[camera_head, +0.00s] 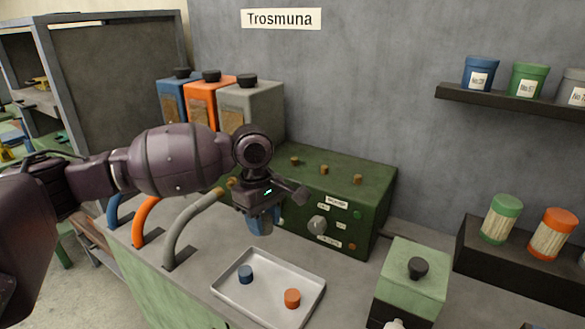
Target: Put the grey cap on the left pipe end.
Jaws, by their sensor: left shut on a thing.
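My left gripper (262,222) is in front of the green machine box, above and behind the tray. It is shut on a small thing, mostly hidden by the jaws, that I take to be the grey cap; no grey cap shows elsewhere. Three curved pipes rise from the bench at the left: a blue pipe (117,208), leftmost, an orange pipe (145,221) and a grey pipe (182,230). My left arm covers the upper parts of the blue and orange pipes. The grey pipe's brass-coloured end is just left of the gripper. My right gripper is not in view.
A tray (235,297) holds a blue cap (246,274) and an orange cap (292,298). The green machine box (345,215) has brass stubs on top and a knob in front. A smaller green box (415,275) stands at right. Three canisters stand behind my arm.

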